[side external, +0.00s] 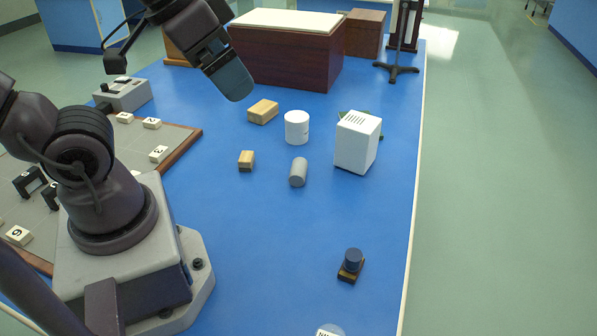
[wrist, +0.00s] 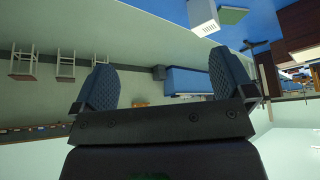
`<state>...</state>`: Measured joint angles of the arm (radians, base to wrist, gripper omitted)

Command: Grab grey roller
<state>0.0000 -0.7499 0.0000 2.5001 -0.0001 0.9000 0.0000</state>
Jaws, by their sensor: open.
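The grey roller (side external: 298,172) is a small cylinder lying on the blue bench in the side external view, a little below a white cylinder. My gripper (side external: 236,84) is above the bench, up and to the left of the roller and well apart from it. In the wrist view my gripper's two blue textured fingers (wrist: 165,88) stand wide apart with nothing between them. The roller does not show in the wrist view.
Near the roller are a white cylinder (side external: 297,127), a small wooden block (side external: 246,161), a larger wooden block (side external: 263,111) and a white slotted box (side external: 357,143). A dark blue knob on a wooden base (side external: 351,265) stands nearer. Bare blue bench (side external: 270,235) lies below the roller.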

